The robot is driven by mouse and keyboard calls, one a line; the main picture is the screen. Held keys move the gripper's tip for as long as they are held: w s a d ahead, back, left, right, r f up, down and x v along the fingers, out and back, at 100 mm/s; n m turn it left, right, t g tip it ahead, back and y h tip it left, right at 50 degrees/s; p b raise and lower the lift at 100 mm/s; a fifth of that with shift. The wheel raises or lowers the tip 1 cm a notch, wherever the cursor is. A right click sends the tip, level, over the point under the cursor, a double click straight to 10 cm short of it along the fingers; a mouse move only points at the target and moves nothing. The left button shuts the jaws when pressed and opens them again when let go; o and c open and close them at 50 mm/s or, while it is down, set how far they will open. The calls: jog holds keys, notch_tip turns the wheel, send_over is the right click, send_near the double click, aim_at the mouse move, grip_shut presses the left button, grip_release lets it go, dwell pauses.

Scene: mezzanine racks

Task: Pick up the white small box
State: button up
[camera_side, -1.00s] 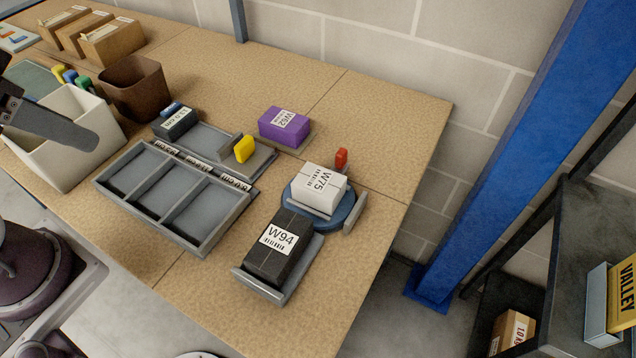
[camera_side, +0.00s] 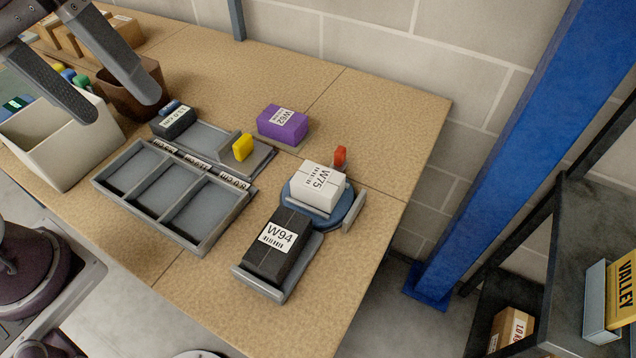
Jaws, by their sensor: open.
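The white small box (camera_side: 319,187) carries a label reading W75. It sits on a round blue stand (camera_side: 326,222) toward the right of the table. My gripper (camera_side: 122,108) is at the upper left, above the white bin and the brown cup. Its two dark fingers are spread apart with nothing between them. It is well apart from the white box, to its left. No part of the box's top is hidden.
A black W94 box (camera_side: 277,247) on a grey holder stands just in front of the white box. A purple W62 box (camera_side: 283,124), a red piece (camera_side: 340,157) and a yellow piece (camera_side: 243,147) are behind it. A grey three-compartment tray (camera_side: 172,194) lies left. Bare tabletop shows at the back.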

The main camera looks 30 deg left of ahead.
jog(key=w+d+n+g+h, duration=0.3)
jog(key=w+d+n+h, duration=0.35)
jog(key=w, duration=0.25)
jog(key=n+h, duration=0.3)
jog(key=n, duration=0.3)
send_over(303, 172)
jog(key=s+a, duration=0.4)
jog(key=w+f+n+t, duration=0.1)
jog(key=w+f+n, duration=0.1)
jog(key=w, duration=0.2)
jog(key=shift+h, duration=0.35)
jog(key=f, duration=2.2)
jog(key=shift+s+d, duration=0.15)
jog(key=shift+s, duration=0.25)
jog(key=shift+m, duration=0.25)
jog(key=x, duration=0.6)
jog(key=shift+w+f, duration=0.25)
jog(key=shift+w, duration=0.05)
jog(key=shift+d+f, duration=0.2)
jog(key=shift+d, duration=0.35)
jog(key=c, duration=1.5)
